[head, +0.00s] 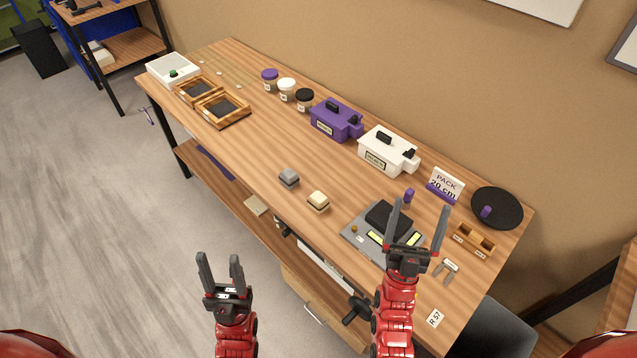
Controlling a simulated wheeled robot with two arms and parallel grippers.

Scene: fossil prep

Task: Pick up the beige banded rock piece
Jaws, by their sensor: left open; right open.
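The beige banded rock piece (318,202) sits on the wooden table near its front edge, in the middle of the head view. A grey rock piece (289,178) lies just to its upper left, apart from it. My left gripper (221,266) is open and empty, in front of the table and to the lower left of the beige piece. My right gripper (420,225) is open and empty, to the right of the beige piece and in front of the scale. Neither gripper touches a rock piece.
A grey scale (356,238) with a dark pad stands right of the beige piece. White (386,151) and purple (336,121) boxes stand behind. Wooden trays (222,110) and lidded jars (287,88) are further left. A small wooden holder (474,240) is at the right. Table around the rocks is clear.

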